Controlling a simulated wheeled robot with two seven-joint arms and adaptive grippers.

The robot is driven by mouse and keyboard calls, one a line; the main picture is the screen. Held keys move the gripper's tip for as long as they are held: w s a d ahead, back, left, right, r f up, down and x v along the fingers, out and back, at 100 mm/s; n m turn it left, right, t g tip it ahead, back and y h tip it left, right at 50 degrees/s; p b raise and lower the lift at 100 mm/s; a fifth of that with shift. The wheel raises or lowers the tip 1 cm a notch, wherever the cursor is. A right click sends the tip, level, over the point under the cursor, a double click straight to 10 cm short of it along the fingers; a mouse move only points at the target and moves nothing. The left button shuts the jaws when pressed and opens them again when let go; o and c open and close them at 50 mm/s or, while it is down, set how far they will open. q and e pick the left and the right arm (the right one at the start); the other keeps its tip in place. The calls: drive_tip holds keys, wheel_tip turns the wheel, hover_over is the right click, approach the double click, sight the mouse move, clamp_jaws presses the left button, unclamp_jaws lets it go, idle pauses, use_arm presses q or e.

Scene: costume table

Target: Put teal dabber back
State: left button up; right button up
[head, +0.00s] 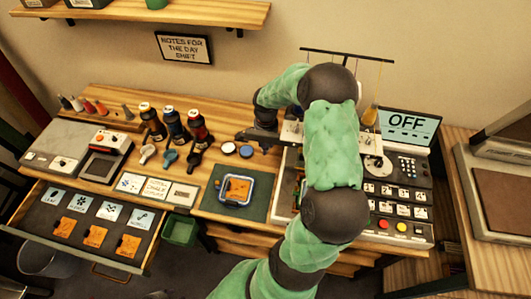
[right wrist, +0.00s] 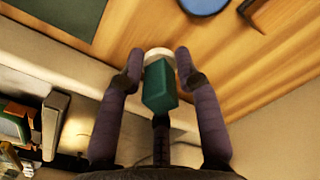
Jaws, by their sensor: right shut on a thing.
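In the right wrist view, the teal dabber (right wrist: 160,90) is a teal block with a pale rounded end. My right gripper (right wrist: 156,60) is shut on it, one finger on each side near the pale end. In the head view my right gripper (head: 257,136) is over the table, right of the round discs and above the green mat. The dabber cannot be made out there. I cannot tell whether it touches the table. My left gripper is not in view.
A blue disc (head: 228,148) and a pale disc (head: 246,152) lie left of the gripper. A blue-rimmed tray (head: 219,191) sits on the green mat (head: 255,208). Dark bottles (head: 172,124) stand farther left. A control panel (head: 402,200) is right of my arm. An open drawer (head: 62,255) juts out front left.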

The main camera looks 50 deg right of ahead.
drive_tip(key=shift+f+b, duration=0.5)
drive_tip(key=shift+f, duration=1.75)
drive_tip(key=shift+f, duration=0.1)
drive_tip(key=o, duration=0.6)
drive_tip(key=shift+f, duration=0.1)
drive_tip(key=o, duration=0.4)
drive_tip(key=shift+r, duration=0.25)
wheel_tip(320, 180, up, 12)
drive_tip(key=p, duration=0.3)
drive_tip(key=shift+s+a, duration=0.1)
